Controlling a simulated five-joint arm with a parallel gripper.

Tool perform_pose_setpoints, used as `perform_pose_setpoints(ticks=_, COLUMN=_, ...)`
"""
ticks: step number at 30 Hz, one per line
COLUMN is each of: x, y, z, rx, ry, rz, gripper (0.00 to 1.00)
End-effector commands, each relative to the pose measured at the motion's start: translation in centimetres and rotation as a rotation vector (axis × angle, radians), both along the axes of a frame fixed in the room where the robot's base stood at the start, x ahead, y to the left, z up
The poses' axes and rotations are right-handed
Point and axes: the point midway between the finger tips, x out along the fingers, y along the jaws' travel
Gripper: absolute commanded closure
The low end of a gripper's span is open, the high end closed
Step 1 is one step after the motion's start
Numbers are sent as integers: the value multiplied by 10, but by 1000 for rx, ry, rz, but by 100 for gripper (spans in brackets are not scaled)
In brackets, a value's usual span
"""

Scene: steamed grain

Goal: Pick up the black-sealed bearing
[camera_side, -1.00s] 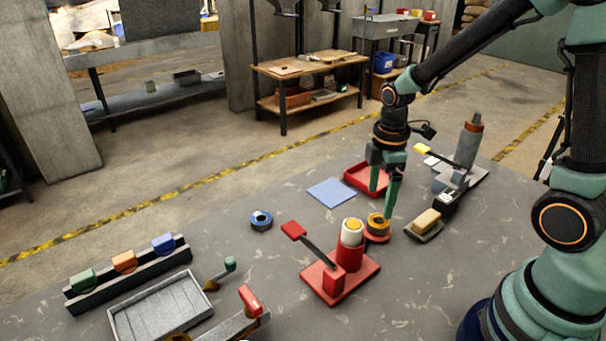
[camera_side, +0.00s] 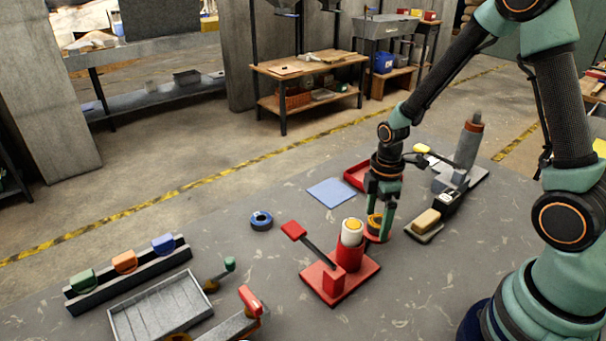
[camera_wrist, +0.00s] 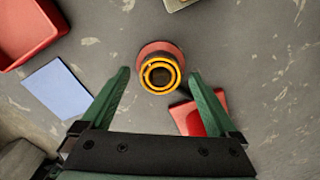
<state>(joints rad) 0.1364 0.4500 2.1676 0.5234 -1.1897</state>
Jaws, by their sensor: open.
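A ring-shaped part with orange-yellow rings and a dark middle (camera_side: 374,222) sits on a small round red base, right of the red press. It also shows in the wrist view (camera_wrist: 160,75), just beyond and between the fingertips. My gripper (camera_side: 379,222) is open, pointing down, its green fingers either side of this part in the side view. In the wrist view the open fingers (camera_wrist: 159,73) stand apart from it, with a gap each side. A second, dark ring with a blue face (camera_side: 261,220) lies on the table to the left. I cannot tell which is the black-sealed bearing.
A red press with a lever (camera_side: 339,277) and a white-topped cylinder stands close left of my gripper. A block on a dark holder (camera_side: 425,222) is close right. A red tray (camera_side: 356,174) and blue sheet (camera_side: 331,192) lie behind.

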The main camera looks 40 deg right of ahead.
Motion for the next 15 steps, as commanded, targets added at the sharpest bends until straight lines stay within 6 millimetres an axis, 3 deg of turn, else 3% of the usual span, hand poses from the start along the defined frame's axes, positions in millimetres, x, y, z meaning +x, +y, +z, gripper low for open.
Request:
perform_pose_setpoints(ticks=1, x=0, y=0, z=0, rx=0, ry=0, rz=0, gripper=9)
perform_pose_setpoints(ticks=8, x=0, y=0, z=0, rx=0, ry=0, rz=0, gripper=97)
perform_pose_setpoints(ticks=15, x=0, y=0, z=1, rx=0, ry=0, rz=0, gripper=100)
